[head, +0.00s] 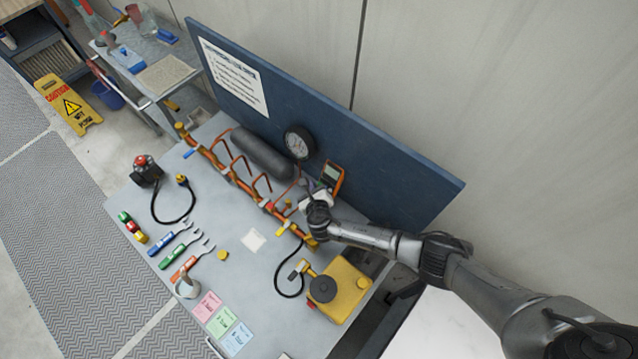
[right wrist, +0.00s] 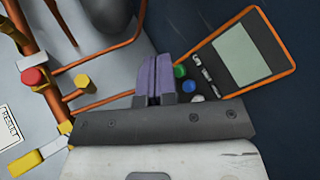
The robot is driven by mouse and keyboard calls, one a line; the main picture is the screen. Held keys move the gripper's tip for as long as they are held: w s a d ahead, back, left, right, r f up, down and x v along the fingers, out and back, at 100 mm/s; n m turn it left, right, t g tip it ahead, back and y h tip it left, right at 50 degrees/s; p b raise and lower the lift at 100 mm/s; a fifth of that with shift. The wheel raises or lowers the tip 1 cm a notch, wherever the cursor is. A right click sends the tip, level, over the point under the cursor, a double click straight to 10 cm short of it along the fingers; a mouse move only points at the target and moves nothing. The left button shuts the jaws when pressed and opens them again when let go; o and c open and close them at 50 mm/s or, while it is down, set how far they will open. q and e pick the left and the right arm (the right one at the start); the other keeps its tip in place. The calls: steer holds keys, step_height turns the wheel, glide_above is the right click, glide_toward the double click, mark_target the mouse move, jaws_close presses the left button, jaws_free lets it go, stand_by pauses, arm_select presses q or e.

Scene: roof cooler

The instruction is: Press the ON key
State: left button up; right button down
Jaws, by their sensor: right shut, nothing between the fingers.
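An orange-edged meter with a grey-green screen (right wrist: 240,50) leans at the blue back panel; in the head view the meter (head: 331,178) is just beyond my right gripper. In the right wrist view it has a green button (right wrist: 180,71), a blue button (right wrist: 189,86), a partly hidden white button and several grey keys (right wrist: 204,75). I cannot read which is the ON key. My right gripper (right wrist: 154,75) is shut and empty. Its purple fingertips are just left of the green button; contact cannot be told. My left gripper is not in view.
Orange pipework (head: 235,178) with a dark cylinder (head: 262,152) and a round gauge (head: 299,142) lies left of the gripper. A red knob (right wrist: 34,77) and yellow valve parts are close by. A yellow pump (head: 347,291) stands nearer. The blue panel (head: 385,160) stands behind.

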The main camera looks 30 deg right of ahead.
steer(key=shift+d+f, duration=0.1)
steer(key=shift+d, duration=0.05)
steer(key=shift+w+d+f, duration=0.1)
steer(key=shift+w+d, duration=0.05)
steer(key=shift+d, duration=0.05)
steer(key=shift+w+d+f, duration=0.1)
steer(key=shift+d+f, duration=0.05)
steer(key=shift+d, duration=0.05)
stand_by(0.7)
steer(key=shift+a, duration=0.1)
steer(key=shift+s+a+r+p, duration=0.25)
steer(key=shift+a+r+p, duration=0.1)
steer(key=shift+a+p, duration=0.1)
stand_by(0.4)
steer(key=a+p, duration=0.1)
steer(key=s+a+r+p, duration=0.1)
steer(key=a+r+p, duration=0.1)
steer(key=a, duration=0.1)
steer(key=shift+s+r, duration=0.15)
steer(key=shift+s, duration=0.25)
